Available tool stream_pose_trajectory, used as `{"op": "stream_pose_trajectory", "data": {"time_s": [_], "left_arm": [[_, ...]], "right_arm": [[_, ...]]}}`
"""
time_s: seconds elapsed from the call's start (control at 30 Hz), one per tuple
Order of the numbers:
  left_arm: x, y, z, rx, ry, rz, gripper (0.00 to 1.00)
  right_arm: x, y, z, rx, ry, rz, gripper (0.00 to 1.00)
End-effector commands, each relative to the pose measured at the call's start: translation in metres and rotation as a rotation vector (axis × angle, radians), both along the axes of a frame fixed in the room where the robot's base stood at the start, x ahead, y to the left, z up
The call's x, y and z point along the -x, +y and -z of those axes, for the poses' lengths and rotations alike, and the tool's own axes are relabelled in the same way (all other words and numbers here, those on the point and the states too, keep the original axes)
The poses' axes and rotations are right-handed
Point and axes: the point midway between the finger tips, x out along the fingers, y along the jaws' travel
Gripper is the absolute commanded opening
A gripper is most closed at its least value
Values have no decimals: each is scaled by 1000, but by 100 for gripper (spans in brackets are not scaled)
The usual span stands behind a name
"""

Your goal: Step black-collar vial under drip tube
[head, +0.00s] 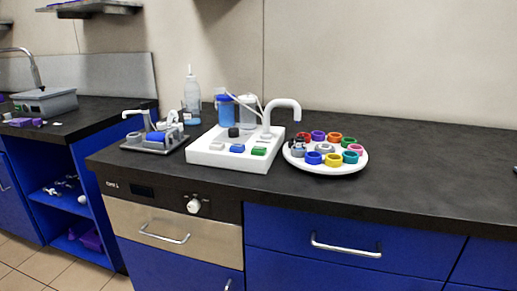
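A round white carousel (325,170) stands on the dark counter right of centre. It carries a ring of collared vials, among them red, purple, orange, green, teal, pink, yellow and blue ones. Whether the black-collar vial is directly under the mouth I cannot tell. Neither of my grippers is in view.
The base unit bears a black knob (233,132) and grey, blue (237,148) and green (258,151) buttons.

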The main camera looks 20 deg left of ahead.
Motion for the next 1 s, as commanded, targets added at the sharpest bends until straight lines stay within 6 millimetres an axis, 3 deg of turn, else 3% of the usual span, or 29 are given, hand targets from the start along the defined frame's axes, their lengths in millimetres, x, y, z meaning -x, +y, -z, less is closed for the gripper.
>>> {"op": "stream_pose_trajectory", "data": {"time_s": [0.2,1.0], "left_arm": [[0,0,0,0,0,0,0],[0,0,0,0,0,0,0]], "right_arm": [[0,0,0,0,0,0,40],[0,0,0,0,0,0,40]]}}
